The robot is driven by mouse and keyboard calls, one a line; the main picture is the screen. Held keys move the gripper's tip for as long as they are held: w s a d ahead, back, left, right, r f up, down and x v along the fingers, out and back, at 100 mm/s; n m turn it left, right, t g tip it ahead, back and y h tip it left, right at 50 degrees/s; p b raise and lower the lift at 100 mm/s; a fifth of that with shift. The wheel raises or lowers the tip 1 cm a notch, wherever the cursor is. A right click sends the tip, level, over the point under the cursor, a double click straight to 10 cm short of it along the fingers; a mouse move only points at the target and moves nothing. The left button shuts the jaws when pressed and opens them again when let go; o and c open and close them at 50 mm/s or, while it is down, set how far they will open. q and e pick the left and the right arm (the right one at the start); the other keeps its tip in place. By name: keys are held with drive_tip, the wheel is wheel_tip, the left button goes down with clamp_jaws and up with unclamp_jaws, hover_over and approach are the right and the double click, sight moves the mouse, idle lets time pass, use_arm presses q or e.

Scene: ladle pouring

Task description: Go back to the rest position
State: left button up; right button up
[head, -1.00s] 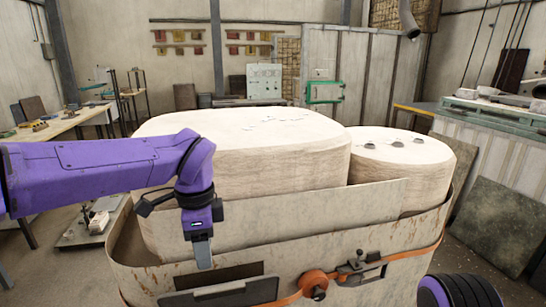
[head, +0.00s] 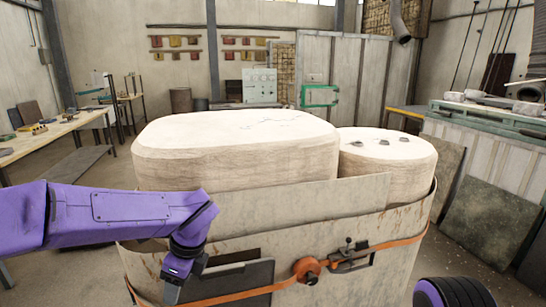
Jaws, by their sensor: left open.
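My left arm comes in from the left, purple, bent downward at the wrist. My left gripper (head: 172,291) is open and points down at the lower edge of the head view, in front of the rusty metal casing. No object shows in it. Only a dark, ribbed purple part of my right arm shows at the lower right; my right gripper is out of the picture. No ladle is in view.
A workbench (head: 60,130) stands left; dark slabs (head: 490,220) lean right.

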use_arm(q)
drive_tip(key=s+a+f+m+t+y, duration=0.1)
drive_tip(key=s+a+f+m+y, duration=0.2)
drive_tip(key=f+m, duration=0.4)
drive_tip(key=s+a+f+m+t+y, duration=0.1)
drive_tip(key=s+a+f+m, duration=0.1)
drive_tip(key=a+f+m, duration=0.45)
drive_tip(key=s+a+f+m+t+y, duration=0.1)
drive_tip(key=s+a+f+m+y, duration=0.15)
drive_tip(key=f+m, duration=0.55)
drive_tip(key=s+d+f+m+h, duration=0.1)
drive_tip(key=s+f+m+h, duration=0.2)
drive_tip(key=s+f+m, duration=0.3)
drive_tip(key=s+d+f+m+h, duration=0.1)
drive_tip(key=s+f+m+h, duration=0.2)
drive_tip(key=s+m, duration=1.3)
wheel_tip(320, 180, down, 3)
drive_tip(key=shift+f+m+h, duration=0.15)
drive_tip(key=shift+m+h, duration=0.2)
drive_tip(key=shift+m, duration=0.9)
drive_tip(key=shift+d, duration=0.15)
